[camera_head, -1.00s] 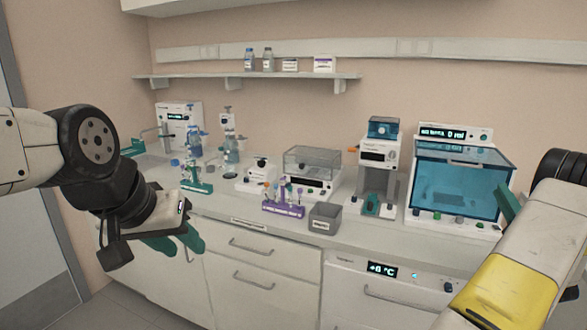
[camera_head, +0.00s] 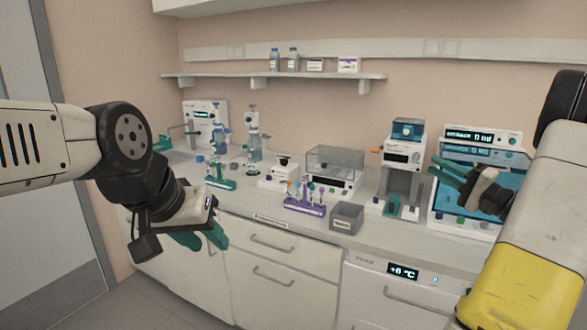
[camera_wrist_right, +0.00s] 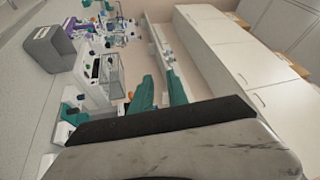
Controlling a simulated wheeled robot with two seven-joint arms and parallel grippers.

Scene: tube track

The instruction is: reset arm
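My left gripper (camera_head: 204,239) hangs at the left in front of the bench's drawers, its teal fingers slightly apart with nothing between them. My right gripper (camera_head: 447,172) is raised at the right, in front of the blue-windowed device (camera_head: 481,178), and its fingers point left. In the right wrist view the two teal fingers of my right gripper (camera_wrist_right: 160,90) stand apart with an empty gap between them. The purple tube rack (camera_head: 305,206) with several tubes stands on the bench, away from both grippers.
A grey open bin (camera_head: 347,218) stands right of the rack near the bench's front edge. A clear-lidded device (camera_head: 335,168), a teal rack (camera_head: 220,183) and a tall white device (camera_head: 403,170) also stand on the bench. A shelf (camera_head: 270,77) with bottles runs above.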

